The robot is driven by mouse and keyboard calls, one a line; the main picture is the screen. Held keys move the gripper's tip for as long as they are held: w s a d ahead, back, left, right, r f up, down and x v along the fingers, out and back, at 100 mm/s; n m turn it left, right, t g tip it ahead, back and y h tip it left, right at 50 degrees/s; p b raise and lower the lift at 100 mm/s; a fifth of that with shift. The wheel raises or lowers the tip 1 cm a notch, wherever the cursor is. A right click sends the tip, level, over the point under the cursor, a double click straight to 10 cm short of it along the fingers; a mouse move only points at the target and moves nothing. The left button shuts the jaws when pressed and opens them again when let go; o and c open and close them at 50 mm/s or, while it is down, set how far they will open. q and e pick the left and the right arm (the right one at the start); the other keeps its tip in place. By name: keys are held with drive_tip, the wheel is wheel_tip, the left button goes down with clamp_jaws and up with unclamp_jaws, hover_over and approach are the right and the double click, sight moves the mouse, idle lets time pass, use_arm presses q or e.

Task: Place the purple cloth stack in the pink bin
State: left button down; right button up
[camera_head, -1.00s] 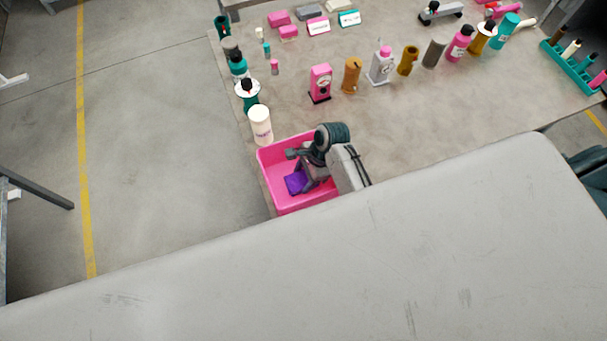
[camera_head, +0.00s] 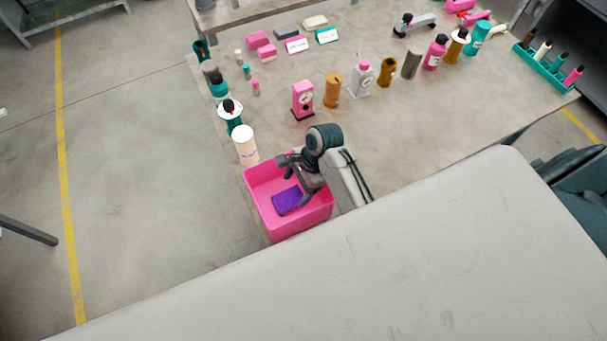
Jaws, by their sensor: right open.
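The pink bin (camera_head: 262,184) stands at the near left corner of the table, its near side close to the pale surface in front. The purple cloth stack (camera_head: 286,202) lies inside the bin, low down near its middle. My right gripper (camera_head: 289,178) is over the bin, above and just behind the cloth stack. It is open, and the cloth appears apart from it. My wrist and forearm cover the bin's right rear part. My left gripper is not in the picture.
A white canister (camera_head: 245,145) stands just behind the bin. Several bottles line the table's left edge, and a pink dispenser (camera_head: 302,100) and an orange bottle (camera_head: 332,90) stand farther back. The table top (camera_head: 420,125) is clear at right.

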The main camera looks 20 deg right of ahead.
drive_tip(key=b+v, duration=0.1)
drive_tip(key=v, duration=0.6)
drive_tip(key=shift+r, duration=0.2)
drive_tip(key=shift+d, duration=0.15)
